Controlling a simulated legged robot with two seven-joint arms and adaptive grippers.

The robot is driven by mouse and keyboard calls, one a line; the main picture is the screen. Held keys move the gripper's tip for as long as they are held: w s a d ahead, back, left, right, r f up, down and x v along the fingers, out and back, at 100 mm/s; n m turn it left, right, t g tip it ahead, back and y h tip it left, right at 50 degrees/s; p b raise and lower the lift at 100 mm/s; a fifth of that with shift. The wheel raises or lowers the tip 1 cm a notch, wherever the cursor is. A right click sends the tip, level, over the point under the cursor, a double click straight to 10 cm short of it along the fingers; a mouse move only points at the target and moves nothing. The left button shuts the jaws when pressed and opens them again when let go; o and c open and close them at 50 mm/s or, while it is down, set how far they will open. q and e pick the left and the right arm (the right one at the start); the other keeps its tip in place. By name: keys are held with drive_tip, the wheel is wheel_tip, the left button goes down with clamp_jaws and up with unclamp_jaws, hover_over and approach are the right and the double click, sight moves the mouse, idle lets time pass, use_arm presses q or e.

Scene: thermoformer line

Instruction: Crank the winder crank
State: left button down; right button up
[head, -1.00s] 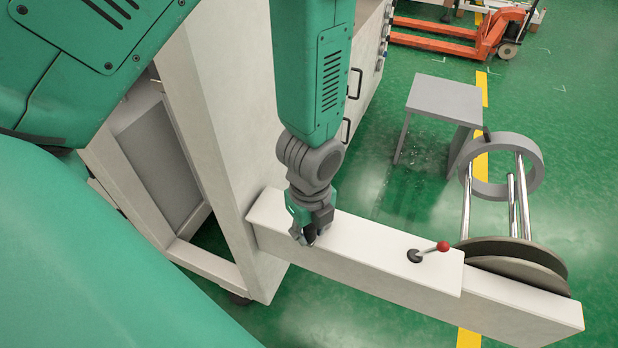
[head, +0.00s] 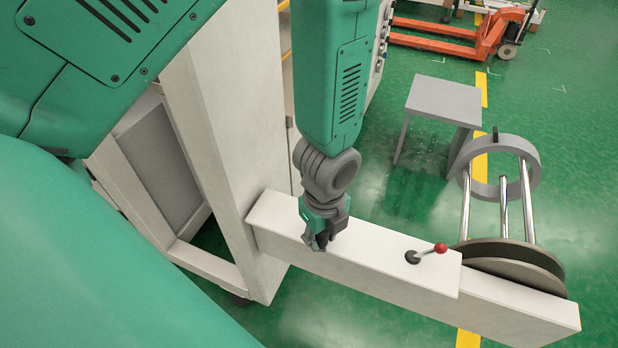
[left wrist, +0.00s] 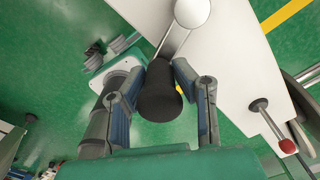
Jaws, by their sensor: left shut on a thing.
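My left gripper (head: 320,243) is over the left part of the white beam in the head view. In the left wrist view, my left gripper (left wrist: 165,95) has its fingers on both sides of the black grip of the winder crank (left wrist: 160,95) and is shut on it. In the head view the crank is hidden by the gripper. The winder reel (head: 510,262) has a grey disc, shiny rods and a grey ring (head: 532,160). My right gripper is not in view.
The white beam (head: 390,252) carries a red-knobbed lever (head: 438,248) right of my gripper. A white machine frame (head: 240,130) stands left of the arm. A grey table (head: 445,100) and an orange pallet truck (head: 450,40) stand farther back on open green floor.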

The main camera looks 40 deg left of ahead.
use_arm(q)
drive_tip(key=shift+w, duration=0.15)
drive_tip(key=shift+w+d+p, duration=0.3)
drive_tip(key=shift+w+d, duration=0.25)
drive_tip(key=shift+d, duration=0.1)
drive_tip(key=shift+w+d, duration=0.1)
drive_tip(key=shift+w+d, duration=0.4)
drive_tip(key=shift+w, duration=0.65)
